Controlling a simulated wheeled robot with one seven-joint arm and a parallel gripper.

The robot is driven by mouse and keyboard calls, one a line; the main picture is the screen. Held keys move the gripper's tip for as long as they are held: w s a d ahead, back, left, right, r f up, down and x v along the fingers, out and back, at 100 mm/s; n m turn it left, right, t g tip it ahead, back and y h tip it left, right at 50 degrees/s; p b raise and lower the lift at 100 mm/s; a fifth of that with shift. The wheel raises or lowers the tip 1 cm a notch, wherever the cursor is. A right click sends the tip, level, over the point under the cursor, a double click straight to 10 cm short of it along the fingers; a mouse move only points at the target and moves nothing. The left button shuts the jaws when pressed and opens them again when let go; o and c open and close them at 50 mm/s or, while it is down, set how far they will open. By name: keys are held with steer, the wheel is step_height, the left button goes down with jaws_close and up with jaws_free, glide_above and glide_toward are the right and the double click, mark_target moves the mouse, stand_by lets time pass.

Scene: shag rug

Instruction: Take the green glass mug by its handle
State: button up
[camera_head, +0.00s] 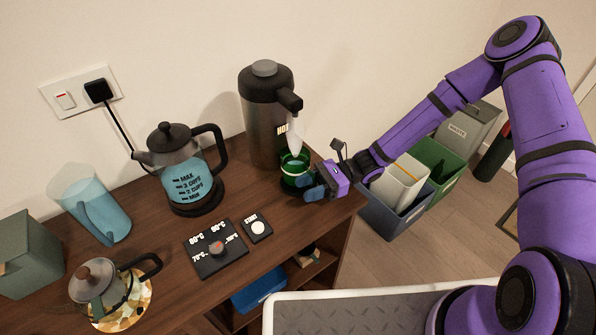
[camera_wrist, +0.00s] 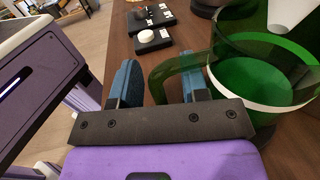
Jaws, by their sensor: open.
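The green glass mug (camera_head: 294,168) stands upright under the spout of the steel hot-water dispenser (camera_head: 262,125), at the right end of the wooden cabinet. My gripper (camera_head: 314,188) is at the mug's right front side. In the wrist view, the mug (camera_wrist: 262,85) fills the right side, with green inside it and a white band. Its green handle (camera_wrist: 172,76) reaches left, between the two blue fingers of my gripper (camera_wrist: 160,85). The fingers are open, one on each side of the handle. I cannot tell whether either finger touches it.
A glass kettle (camera_head: 185,180), a control panel (camera_head: 217,248), a blue pitcher (camera_head: 103,217) and a teapot (camera_head: 100,288) stand to the left on the cabinet top (camera_head: 160,250). Bins (camera_head: 398,190) stand on the floor at right. A white stream or cone hangs from the spout above the mug.

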jaws_close()
steer(key=shift+r, duration=0.1)
